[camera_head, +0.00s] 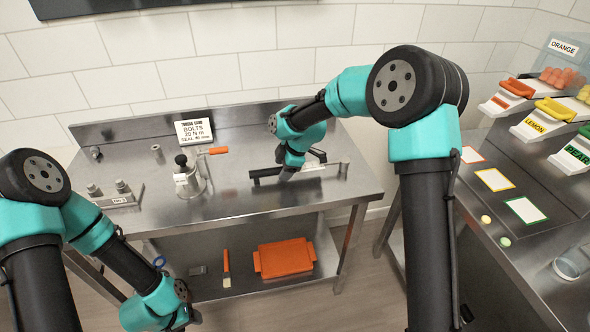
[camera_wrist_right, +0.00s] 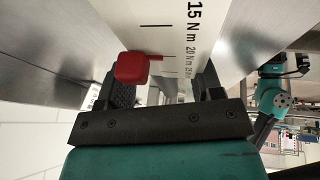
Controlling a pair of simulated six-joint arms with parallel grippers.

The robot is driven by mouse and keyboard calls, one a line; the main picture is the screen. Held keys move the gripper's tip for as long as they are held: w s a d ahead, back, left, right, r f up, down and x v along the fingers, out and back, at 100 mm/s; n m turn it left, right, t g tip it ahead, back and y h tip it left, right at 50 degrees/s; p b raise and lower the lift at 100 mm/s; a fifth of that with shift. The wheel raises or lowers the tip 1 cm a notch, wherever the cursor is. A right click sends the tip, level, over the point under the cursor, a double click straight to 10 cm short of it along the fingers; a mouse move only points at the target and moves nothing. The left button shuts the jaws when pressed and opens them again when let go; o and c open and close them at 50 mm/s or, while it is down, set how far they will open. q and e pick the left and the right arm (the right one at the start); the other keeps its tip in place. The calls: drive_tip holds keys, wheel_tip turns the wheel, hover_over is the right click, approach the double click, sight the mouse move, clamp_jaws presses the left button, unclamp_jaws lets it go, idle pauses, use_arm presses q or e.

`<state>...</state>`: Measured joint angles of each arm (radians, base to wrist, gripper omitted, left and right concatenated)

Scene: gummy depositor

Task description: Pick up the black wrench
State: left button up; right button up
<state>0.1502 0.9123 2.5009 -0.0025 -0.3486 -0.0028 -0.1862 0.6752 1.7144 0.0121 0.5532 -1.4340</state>
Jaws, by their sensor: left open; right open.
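The black wrench (camera_head: 263,174) appears as a dark bar at the right of the steel bench, partly hidden behind my right gripper. My right gripper (camera_head: 287,174) is open and reaches down right over it. In the right wrist view, the open fingers (camera_wrist_right: 168,88) stand either side of a white scale plate (camera_wrist_right: 195,30) marked in N m, with a red pointer (camera_wrist_right: 131,68) beside the left finger. I cannot make out the wrench itself in that view. My left gripper (camera_head: 190,318) is open, low in front of the bench, mostly hidden by its own arm.
A metal stand with a black knob (camera_head: 188,180) and an orange-handled tool (camera_head: 217,151) are on the bench (camera_head: 220,208). A sign (camera_head: 195,131) stands behind. An orange tray (camera_head: 285,258) lies on the lower shelf. A side counter with fruit-labelled bins (camera_head: 540,122) is at the right.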

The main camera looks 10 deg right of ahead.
drive_tip(key=shift+x, duration=0.9)
clamp_jaws()
